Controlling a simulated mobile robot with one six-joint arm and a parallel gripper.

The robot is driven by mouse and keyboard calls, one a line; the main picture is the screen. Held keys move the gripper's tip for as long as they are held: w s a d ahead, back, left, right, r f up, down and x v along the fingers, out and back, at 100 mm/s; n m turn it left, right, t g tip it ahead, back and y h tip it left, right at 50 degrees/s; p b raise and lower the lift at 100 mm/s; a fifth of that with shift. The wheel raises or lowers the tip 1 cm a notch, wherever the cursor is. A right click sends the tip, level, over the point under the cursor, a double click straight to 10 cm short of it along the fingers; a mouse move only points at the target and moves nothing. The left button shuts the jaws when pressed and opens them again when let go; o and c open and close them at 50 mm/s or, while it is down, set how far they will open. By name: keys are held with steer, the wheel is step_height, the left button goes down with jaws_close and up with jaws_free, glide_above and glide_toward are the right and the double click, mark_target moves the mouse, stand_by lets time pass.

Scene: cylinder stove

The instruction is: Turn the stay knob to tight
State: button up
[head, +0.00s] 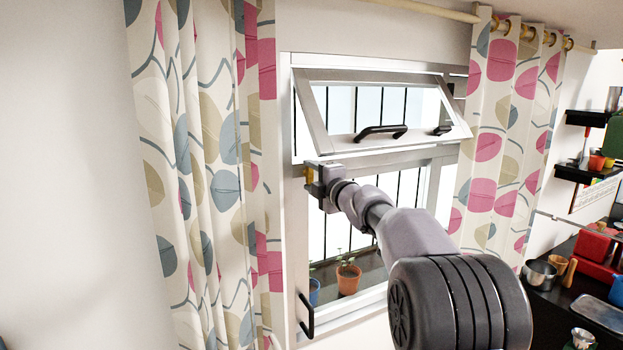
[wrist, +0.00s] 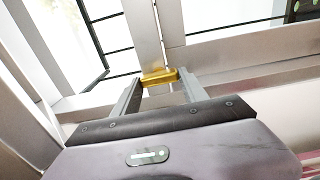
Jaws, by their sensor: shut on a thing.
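The stay knob (wrist: 160,77) is a small yellow-gold piece on the window stay, seen in the wrist view between my fingertips. My gripper (wrist: 158,80) is shut on it, with one grey finger on each side. In the head view my gripper (head: 310,181) is at the left side of the window frame, just below the tilted-open top sash (head: 385,112). A bit of yellow shows there beside the fingers. The knob is mostly hidden in that view. Whether the knob is tight or loose cannot be told.
The top sash carries a black handle (head: 381,132) and a smaller black catch (head: 442,130). Another black handle (head: 306,316) is low on the left frame. Patterned curtains (head: 205,180) hang on both sides. A potted plant (head: 348,278) stands behind the lower pane. A dark counter with kitchenware is at right.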

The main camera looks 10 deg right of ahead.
steer(key=shift+r, duration=0.1)
steer(key=o, duration=1.4)
steer(key=shift+c, duration=0.2)
steer(key=b+v, duration=0.3)
steer(key=v, duration=1.4)
steer(key=shift+s, duration=0.15)
